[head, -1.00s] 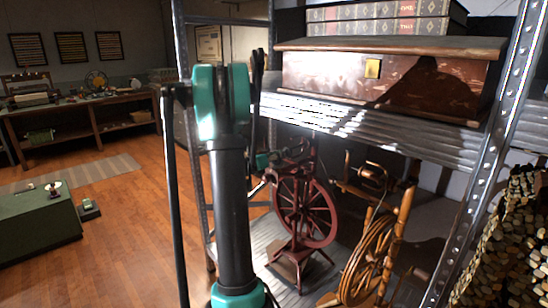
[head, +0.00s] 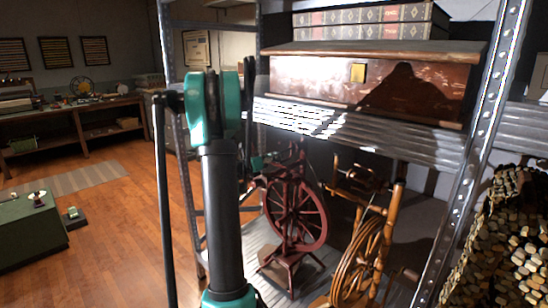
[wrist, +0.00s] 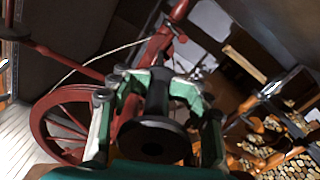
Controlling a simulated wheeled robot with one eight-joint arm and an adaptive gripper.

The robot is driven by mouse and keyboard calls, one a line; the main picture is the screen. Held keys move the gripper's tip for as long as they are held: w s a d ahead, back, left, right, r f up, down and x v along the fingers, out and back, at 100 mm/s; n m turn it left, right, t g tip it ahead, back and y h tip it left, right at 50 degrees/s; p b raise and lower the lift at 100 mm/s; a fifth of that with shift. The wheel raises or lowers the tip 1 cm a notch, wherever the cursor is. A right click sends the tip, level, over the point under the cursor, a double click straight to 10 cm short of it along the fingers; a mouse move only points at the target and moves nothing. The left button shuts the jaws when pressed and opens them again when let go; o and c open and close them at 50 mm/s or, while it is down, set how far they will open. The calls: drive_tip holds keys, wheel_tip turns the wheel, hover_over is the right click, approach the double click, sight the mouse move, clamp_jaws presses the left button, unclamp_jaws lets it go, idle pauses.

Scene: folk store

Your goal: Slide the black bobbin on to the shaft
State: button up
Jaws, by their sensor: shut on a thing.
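A black bobbin (wrist: 152,138) is held between the green-and-white fingers of my gripper (wrist: 160,88) in the wrist view. Its round flange with a dark centre hole faces the camera. The dark red spinning wheel (head: 295,212) stands on the lower shelf in the head view. Its wheel (wrist: 68,122) shows at the left of the wrist view, and its red posts pass behind the fingers. The bobbin is in front of this wheel's upper frame; I cannot tell whether it touches. I cannot make out the shaft clearly.
A light-brown spinning wheel (head: 365,250) stands close to the right of the red one. Above them is a metal shelf (head: 370,125) bearing a wooden chest (head: 300,75). A metal upright (head: 490,110) is at the right.

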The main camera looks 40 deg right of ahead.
drive_tip(key=shift+s+a+r, duration=0.1)
drive_tip(key=shift+a+r, duration=0.05)
drive_tip(key=shift+a, duration=0.1)
drive_tip(key=shift+a+r, duration=0.2)
drive_tip(key=shift+a, duration=0.35)
drive_tip(key=shift+a+r, duration=0.1)
drive_tip(key=shift+a, duration=0.7)
drive_tip(key=shift+c, duration=0.6)
drive_tip(key=shift+d, duration=0.15)
drive_tip(key=shift+w+d, duration=0.2)
drive_tip(key=shift+d, duration=2.3)
drive_tip(key=shift+w+d, duration=0.2)
drive_tip(key=shift+d, duration=2.25)
drive_tip(key=o, duration=1.3)
